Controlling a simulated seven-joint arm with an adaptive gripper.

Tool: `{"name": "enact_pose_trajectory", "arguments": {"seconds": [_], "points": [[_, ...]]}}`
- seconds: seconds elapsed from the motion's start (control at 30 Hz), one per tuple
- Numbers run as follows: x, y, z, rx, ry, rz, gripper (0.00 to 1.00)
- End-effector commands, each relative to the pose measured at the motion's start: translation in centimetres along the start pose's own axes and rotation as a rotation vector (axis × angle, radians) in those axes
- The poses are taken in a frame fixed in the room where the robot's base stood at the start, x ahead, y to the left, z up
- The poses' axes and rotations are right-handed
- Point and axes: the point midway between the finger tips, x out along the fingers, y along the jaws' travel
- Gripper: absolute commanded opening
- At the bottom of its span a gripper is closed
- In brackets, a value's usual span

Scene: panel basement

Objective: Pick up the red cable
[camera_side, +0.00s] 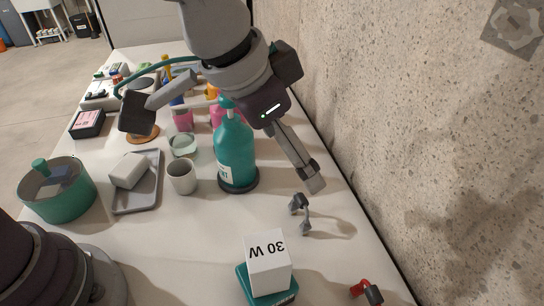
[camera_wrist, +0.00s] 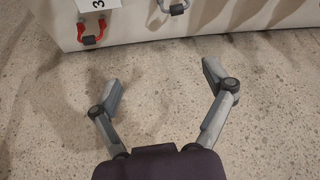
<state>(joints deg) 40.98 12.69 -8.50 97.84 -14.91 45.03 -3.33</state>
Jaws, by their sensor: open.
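The red cable (camera_side: 360,287) lies on the white table near the wall side, at the lower right of the side view, with a dark connector end. In the wrist view the red cable (camera_wrist: 80,32) is at the top left, curved, with a dark part along its lower side. My gripper (camera_side: 222,145) is raised above the table, fingers spread wide and empty, well behind the red cable. In the wrist view my gripper (camera_wrist: 163,84) has nothing between its fingers, and the red cable is beyond the left finger.
A grey cable (camera_side: 306,214) lies behind the red one. A white box marked 30 W (camera_side: 268,264) sits on a teal base left of the red cable. A speckled concrete wall (camera_side: 440,130) borders the table's right edge.

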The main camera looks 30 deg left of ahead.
Motion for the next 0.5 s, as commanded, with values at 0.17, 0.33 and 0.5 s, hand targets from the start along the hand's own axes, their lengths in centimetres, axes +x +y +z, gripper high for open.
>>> {"name": "enact_pose_trajectory", "arguments": {"seconds": [0.17,0.33,0.5], "points": [[4.4,9.9,0.2,0.151,-0.031,0.094,0.82],[6.4,12.8,0.9,0.185,-0.041,0.118,0.82],[9.7,13.0,1.1,0.184,-0.041,0.116,0.82]]}}
